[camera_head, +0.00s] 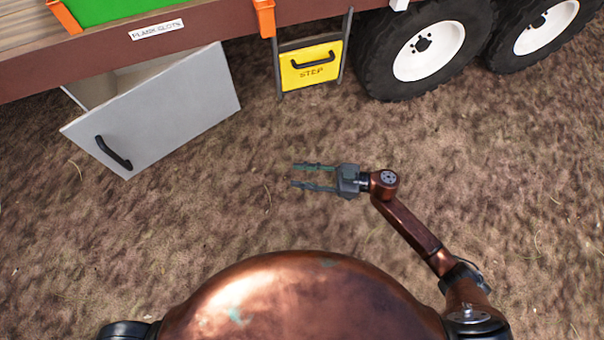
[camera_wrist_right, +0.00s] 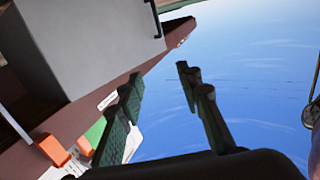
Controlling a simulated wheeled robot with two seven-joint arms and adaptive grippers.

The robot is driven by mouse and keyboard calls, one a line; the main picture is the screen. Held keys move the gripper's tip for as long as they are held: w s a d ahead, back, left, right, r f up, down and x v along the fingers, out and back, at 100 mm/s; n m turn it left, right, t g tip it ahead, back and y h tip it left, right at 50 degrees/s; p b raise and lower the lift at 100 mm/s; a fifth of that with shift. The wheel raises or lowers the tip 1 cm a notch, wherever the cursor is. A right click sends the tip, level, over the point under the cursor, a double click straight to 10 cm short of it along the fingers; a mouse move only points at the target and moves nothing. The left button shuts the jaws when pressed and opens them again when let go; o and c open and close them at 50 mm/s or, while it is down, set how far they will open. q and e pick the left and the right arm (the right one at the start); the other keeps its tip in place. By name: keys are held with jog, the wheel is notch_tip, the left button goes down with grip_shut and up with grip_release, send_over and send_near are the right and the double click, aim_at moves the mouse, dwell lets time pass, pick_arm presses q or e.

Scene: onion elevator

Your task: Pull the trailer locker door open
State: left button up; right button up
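The grey locker door (camera_head: 165,105) hangs under the brown trailer bed at the left of the head view. It stands swung partly out, its handle end away from the locker body, with a pale interior showing behind its top edge. Its black handle (camera_head: 113,152) is near the door's left end. My right gripper (camera_head: 297,175) is open and empty, right of the door and apart from it, fingers pointing left. In the right wrist view the door (camera_wrist_right: 85,40) and handle (camera_wrist_right: 153,20) show at the upper left, beyond the spread fingers (camera_wrist_right: 160,88). My left gripper is out of view.
A yellow step panel (camera_head: 311,66) hangs below the trailer edge (camera_head: 210,24), right of the door. Large black wheels (camera_head: 428,50) stand at the upper right. A green-and-orange container (camera_head: 115,8) sits on the trailer. The brown ground (camera_head: 240,210) between me and the trailer is clear.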

jog(key=shift+d, duration=0.1)
jog(key=s+d, duration=0.1)
jog(key=d, duration=1)
jog(key=shift+s+d, duration=0.2)
jog(key=shift+d, duration=0.2)
